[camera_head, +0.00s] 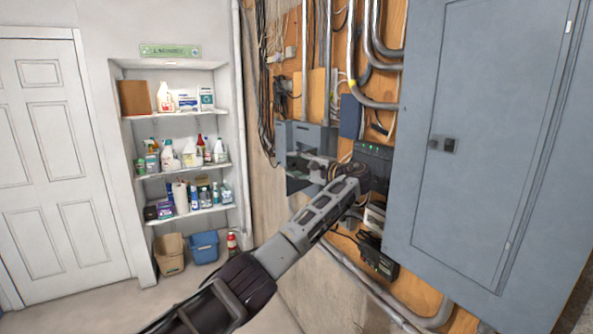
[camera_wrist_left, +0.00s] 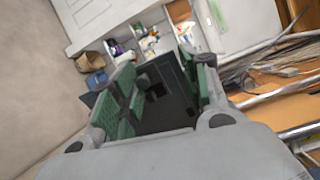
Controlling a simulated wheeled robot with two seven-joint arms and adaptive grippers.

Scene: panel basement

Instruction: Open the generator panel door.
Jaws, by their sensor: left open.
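A small grey box (camera_head: 303,133) is mounted on the wooden board, just behind my left gripper (camera_head: 318,168). A large grey panel (camera_head: 490,110) with a closed door and a dark latch (camera_head: 443,144) fills the right of the head view. I cannot tell for certain which is the generator panel. In the left wrist view my left gripper (camera_wrist_left: 168,65) is open, its green pads apart. A dark grey box face (camera_wrist_left: 172,105) with a black part shows between them, and nothing is clearly gripped. The gripper hides part of the small box. My right gripper is not in view.
Conduits (camera_head: 357,60) and cables run over the wooden board (camera_head: 397,20). Black devices (camera_head: 376,258) are mounted below. Shelves of bottles (camera_head: 185,165) stand at the left beside a white door (camera_head: 50,150), with bins (camera_head: 204,247) on the floor. Floor space is free at lower left.

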